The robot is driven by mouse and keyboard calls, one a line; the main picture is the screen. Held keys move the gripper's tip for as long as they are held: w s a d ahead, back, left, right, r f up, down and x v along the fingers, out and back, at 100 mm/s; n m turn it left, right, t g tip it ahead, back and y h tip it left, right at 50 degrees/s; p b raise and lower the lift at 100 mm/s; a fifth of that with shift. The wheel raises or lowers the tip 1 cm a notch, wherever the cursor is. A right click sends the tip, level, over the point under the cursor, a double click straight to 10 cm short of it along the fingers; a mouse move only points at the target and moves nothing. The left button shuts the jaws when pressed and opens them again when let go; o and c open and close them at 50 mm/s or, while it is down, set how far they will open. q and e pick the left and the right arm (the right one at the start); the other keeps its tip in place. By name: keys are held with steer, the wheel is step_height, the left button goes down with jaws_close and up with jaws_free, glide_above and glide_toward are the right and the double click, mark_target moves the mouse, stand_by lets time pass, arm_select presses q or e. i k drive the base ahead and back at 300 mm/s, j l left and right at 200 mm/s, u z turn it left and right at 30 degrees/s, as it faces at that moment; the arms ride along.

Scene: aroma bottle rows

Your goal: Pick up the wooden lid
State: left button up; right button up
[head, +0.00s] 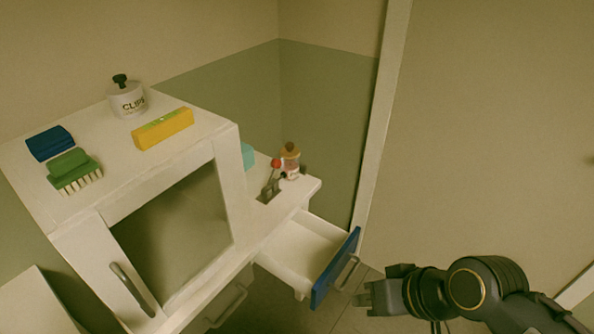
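A wooden lid (290,147) sits on top of a small pinkish bottle (291,169). The bottle stands on the lower white counter, right of the tall cabinet. My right gripper (359,294) is at the lower right, beside the blue front of an open drawer. It is well below and to the right of the lid, apart from it. Its fingers are small and dark, and I cannot tell how far apart they are. My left gripper is out of view.
The open drawer (299,250) with a blue front (334,270) juts out below the bottle. A red-knobbed lever (275,164) stands just left of the bottle. A clips jar (127,99), yellow block (162,129), green brush (73,170) and blue item (50,143) rest on the cabinet top.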

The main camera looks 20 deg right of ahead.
mark_target(288, 151)
steer(key=l+u, duration=0.1)
steer(key=u, duration=0.85)
steer(key=k+l+u, duration=0.1)
steer(key=l+u, duration=0.3)
steer(key=k+l+u, duration=0.2)
steer(key=l+u, duration=0.15)
steer(key=k+l+u, duration=0.2)
steer(key=l+u, duration=0.2)
steer(key=k+l, duration=0.1)
steer(key=l, duration=0.25)
steer(key=k+l+u, duration=0.1)
steer(key=l, duration=0.25)
steer(key=k+l, duration=0.15)
steer(key=l, duration=0.2)
steer(key=k+l, duration=0.15)
steer(key=l, duration=0.2)
steer(key=k+l+u, duration=0.1)
steer(key=l, duration=0.25)
